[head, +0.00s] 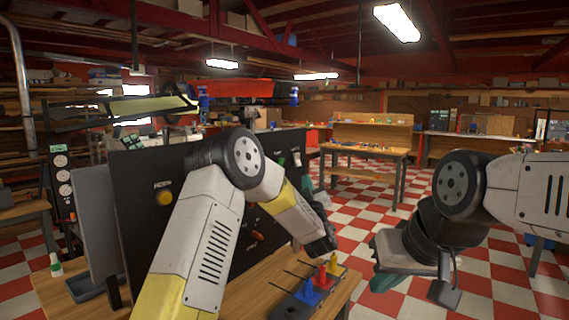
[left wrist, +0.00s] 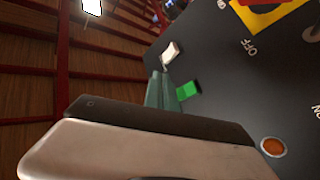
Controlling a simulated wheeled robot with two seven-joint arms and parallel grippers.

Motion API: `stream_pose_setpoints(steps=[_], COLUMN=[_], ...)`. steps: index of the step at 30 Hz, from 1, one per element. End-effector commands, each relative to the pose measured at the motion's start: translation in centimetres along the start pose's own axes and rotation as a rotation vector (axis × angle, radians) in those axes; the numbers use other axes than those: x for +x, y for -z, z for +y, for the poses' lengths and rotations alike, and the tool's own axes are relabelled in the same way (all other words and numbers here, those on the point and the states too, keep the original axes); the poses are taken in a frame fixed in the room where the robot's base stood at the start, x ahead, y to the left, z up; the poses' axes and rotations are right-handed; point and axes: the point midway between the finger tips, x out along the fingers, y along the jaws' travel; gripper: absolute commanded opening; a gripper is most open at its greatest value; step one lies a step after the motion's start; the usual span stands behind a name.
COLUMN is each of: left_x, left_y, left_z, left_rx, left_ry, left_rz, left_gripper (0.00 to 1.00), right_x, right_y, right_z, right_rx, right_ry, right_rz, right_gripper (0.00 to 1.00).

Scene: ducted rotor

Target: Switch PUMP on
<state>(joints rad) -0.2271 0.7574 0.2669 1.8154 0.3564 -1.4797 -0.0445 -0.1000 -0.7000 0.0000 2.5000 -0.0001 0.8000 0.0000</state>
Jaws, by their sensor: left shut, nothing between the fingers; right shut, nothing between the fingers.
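A black upright panel (head: 140,205) carries the controls; a PUMP label cannot be read in either view. The green switch also shows in the head view (head: 297,159). My left gripper (left wrist: 160,88) has its teal fingers shut and empty beside the green switch; whether they touch it I cannot tell. My right gripper (head: 384,281) is shut and empty, away from the panel at the right.
A yellow knob (head: 164,198) and a red control (head: 257,236) are on the panel, partly behind my left arm. A stand with coloured pegs (head: 292,304) sits on the wooden table (head: 232,296). Checkered floor lies right.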

Motion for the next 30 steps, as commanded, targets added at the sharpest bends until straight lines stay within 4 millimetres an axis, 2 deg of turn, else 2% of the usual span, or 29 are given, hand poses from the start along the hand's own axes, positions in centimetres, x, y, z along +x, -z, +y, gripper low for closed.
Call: stream_pose_setpoints(steps=[15, 30], left_x=[4.7, 5.4], left_y=[3.5, 4.0], left_z=[-3.4, -4.0], left_rx=[0.000, 0.000], left_ry=[0.000, 0.000], left_rz=[0.002, 0.001], left_gripper=[0.00, 0.00], right_x=[0.0, 0.0], right_y=[0.0, 0.0], right_z=[0.0, 0.0], right_rx=[0.000, 0.000], right_ry=[0.000, 0.000], right_rz=[0.000, 0.000], right_gripper=[0.00, 0.00])
